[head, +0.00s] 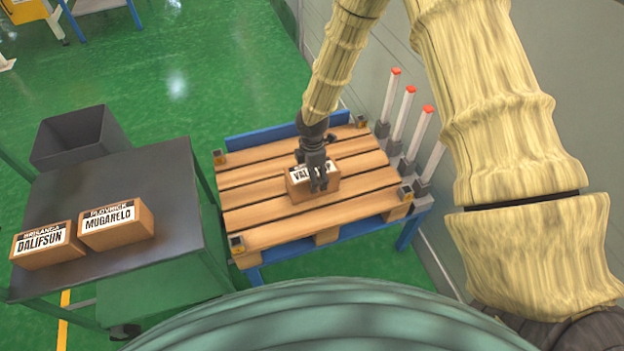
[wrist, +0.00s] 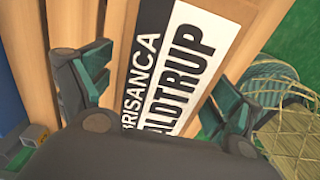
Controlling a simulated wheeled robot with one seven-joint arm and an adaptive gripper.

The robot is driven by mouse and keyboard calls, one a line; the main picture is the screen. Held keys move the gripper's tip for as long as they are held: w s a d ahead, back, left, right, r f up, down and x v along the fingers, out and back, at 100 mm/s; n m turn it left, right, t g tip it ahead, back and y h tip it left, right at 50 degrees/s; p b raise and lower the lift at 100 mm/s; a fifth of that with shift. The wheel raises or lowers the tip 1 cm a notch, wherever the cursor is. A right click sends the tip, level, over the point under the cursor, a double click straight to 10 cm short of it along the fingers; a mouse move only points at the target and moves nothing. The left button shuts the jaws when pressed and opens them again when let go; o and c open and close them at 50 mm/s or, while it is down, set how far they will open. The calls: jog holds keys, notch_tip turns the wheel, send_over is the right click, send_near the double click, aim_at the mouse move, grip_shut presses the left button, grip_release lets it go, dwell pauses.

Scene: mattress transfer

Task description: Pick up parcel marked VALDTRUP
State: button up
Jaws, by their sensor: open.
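The parcel marked VALDTRUP (head: 299,188) is a brown box with a white and black label, lying on the wooden pallet (head: 262,197). My gripper (head: 318,184) is over it, pointing down, and hides part of its label in the head view. In the wrist view the label of the parcel (wrist: 180,65) reads BRISANCA and VALDTRUP, its start partly hidden by my gripper. My gripper (wrist: 160,90) is open there, with one finger on each side of the label. I cannot tell whether the fingers touch the box.
Two brown parcels, DALIFSUN (head: 45,248) and MUGARELO (head: 115,224), sit on the dark cart top (head: 130,180) at left, beside a grey bin (head: 75,137). White posts with red tips (head: 405,115) stand along the pallet's right side, near the wall. Green floor is open behind.

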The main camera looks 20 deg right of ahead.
jog(key=shift+f, duration=0.95)
jog(key=c, duration=1.5)
jog(key=shift+o, duration=0.2)
jog(key=shift+r, duration=0.1)
